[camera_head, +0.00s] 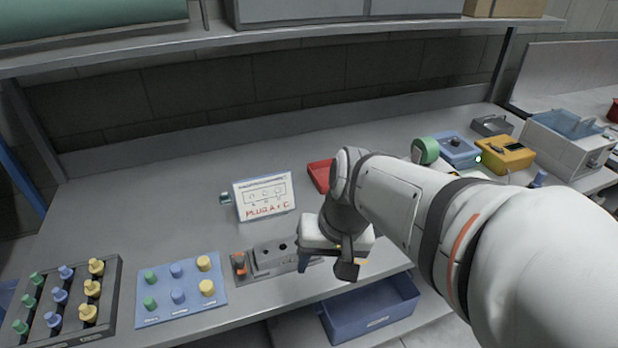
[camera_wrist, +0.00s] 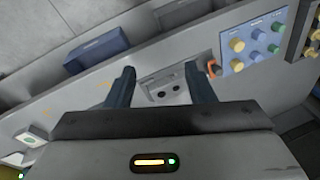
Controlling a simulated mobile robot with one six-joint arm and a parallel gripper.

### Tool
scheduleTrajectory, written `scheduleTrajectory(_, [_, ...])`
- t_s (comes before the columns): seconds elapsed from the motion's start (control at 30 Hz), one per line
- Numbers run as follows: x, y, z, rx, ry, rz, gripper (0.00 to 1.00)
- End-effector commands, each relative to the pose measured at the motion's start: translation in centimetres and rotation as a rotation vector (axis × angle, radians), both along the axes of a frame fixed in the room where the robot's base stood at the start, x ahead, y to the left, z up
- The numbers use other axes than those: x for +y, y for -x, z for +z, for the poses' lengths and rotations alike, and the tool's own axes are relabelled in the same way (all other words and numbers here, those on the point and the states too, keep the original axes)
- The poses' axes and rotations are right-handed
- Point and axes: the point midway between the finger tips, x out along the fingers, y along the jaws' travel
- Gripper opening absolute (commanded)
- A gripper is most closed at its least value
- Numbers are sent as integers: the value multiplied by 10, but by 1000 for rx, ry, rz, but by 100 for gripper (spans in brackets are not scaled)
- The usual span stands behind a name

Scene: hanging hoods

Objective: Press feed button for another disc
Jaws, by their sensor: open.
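No loose disc is clearly visible.
A grey block with dark holes (camera_wrist: 168,92) lies beyond the fingers, with an orange-topped part (camera_head: 239,262) beside it. A blue peg board (camera_head: 181,288), sign card (camera_head: 265,197) and red tray (camera_head: 320,176) are on the bench. Blue (camera_head: 456,148) and yellow (camera_head: 505,154) devices stand right.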

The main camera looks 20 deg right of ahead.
Motion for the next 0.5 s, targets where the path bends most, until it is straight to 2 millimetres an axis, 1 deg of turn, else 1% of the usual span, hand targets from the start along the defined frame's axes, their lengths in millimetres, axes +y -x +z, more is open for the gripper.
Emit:
scheduleTrajectory(0.03, [4,-3,-27,68,-98,-107,49])
scheduleTrajectory(0.1, [13,-12,-48,156,-261,-270,49])
scheduleTrajectory(0.17, [19,-23,-62,227,-411,-418,49])
scheduleTrajectory(0.2, [22,-33,-70,270,-513,-516,49])
scheduleTrajectory(0.27, [21,-52,-80,324,-668,-663,49])
scheduleTrajectory(0.37, [8,-87,-94,392,-934,-902,49])
scheduleTrajectory(0.4, [-2,-103,-99,409,-1044,-996,49])
scheduleTrajectory(0.47, [-24,-126,-107,423,-1210,-1132,49])
scheduleTrajectory(0.5, [-42,-140,-113,425,-1319,-1218,49])
